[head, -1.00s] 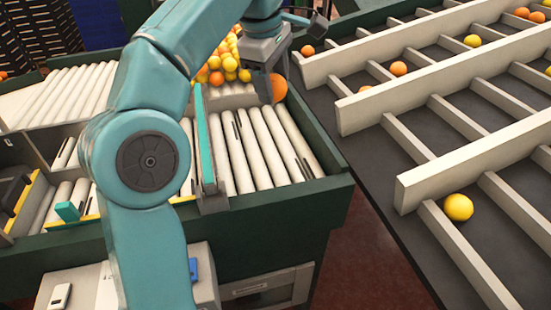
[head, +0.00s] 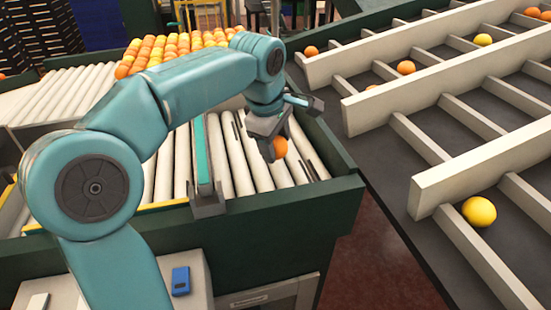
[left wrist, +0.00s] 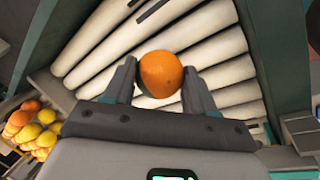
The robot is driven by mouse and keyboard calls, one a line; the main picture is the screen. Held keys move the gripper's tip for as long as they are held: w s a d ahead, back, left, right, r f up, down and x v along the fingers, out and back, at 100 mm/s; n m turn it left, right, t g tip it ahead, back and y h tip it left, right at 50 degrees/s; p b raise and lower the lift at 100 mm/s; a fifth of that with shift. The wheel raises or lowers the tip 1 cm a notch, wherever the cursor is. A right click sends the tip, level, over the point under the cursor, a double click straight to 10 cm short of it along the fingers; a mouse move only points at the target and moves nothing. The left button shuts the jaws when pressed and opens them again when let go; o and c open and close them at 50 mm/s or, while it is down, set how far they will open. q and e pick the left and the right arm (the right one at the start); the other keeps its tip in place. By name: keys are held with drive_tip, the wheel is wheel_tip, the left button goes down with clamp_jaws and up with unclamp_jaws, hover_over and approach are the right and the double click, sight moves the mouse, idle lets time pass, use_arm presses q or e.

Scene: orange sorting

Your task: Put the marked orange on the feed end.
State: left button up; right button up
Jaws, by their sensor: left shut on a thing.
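An orange (head: 280,147) is held in my left gripper (head: 272,150), over the near part of the white roller bed (head: 240,160). In the left wrist view the orange (left wrist: 160,74) sits between the two dark fingers, with the rollers (left wrist: 215,45) behind it. I cannot tell whether it touches the rollers. No mark shows on its visible side. The left gripper is shut on it. My right gripper is not in view.
Many oranges and yellow fruit (head: 170,50) lie at the far end of the rollers. A teal-topped divider (head: 202,150) stands left of the gripper. A green frame wall (head: 330,150) borders the right side. A slatted conveyor (head: 440,150) with scattered fruit runs further right.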

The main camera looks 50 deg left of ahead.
sight(277, 155)
use_arm(q)
drive_tip(key=x, duration=0.3)
drive_tip(key=shift+s+d+f, duration=0.2)
drive_tip(key=shift+s+f, duration=0.05)
drive_tip(key=shift+f, duration=0.2)
drive_tip(key=shift+a, duration=0.1)
drive_tip(key=shift+f+b, duration=0.15)
drive_tip(key=shift+b, duration=0.2)
drive_tip(key=o, duration=0.6)
drive_tip(key=shift+f, duration=0.1)
drive_tip(key=o, duration=0.5)
drive_tip(key=shift+c, duration=0.2)
